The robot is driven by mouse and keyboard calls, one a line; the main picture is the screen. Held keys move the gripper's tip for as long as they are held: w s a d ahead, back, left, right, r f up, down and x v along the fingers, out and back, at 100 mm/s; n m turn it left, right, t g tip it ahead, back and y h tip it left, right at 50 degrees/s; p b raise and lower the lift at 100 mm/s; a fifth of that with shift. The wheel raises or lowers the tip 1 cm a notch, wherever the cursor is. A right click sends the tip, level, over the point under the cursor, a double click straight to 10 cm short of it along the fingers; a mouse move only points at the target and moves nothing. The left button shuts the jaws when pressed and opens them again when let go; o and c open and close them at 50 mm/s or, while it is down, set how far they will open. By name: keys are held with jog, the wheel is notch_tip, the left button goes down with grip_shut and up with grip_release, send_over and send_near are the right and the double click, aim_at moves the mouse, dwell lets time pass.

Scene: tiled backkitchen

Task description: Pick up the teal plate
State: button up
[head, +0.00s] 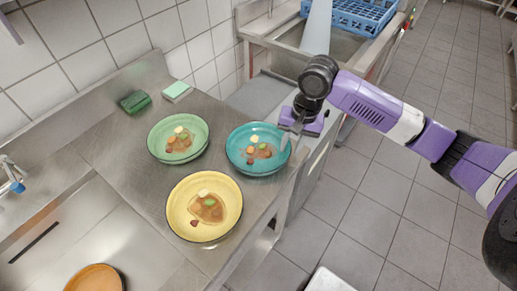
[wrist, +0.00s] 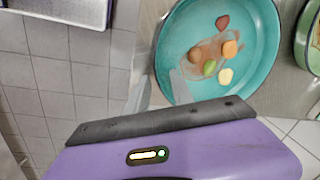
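The teal plate (head: 238,163) sits on the metal counter near its right edge, with brown, orange, green and pale food pieces on it. It also shows in the wrist view (wrist: 257,75). My gripper (head: 289,140) is at the plate's right rim, reaching down from above. In the wrist view my gripper (wrist: 160,88) has its two grey fingers apart, one over the inside of the plate and one outside, with the rim between them. The gripper looks open; contact with the rim is hard to make out.
A green plate (head: 153,147) stands close left of the teal plate, and a yellow plate (head: 173,218) in front, both with food. An orange plate (head: 95,280) is at the bottom left. Sponges (head: 176,91) lie at the back. A sink with a blue rack (head: 362,14) is beyond.

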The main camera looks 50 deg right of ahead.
grip_shut()
dwell(1.4)
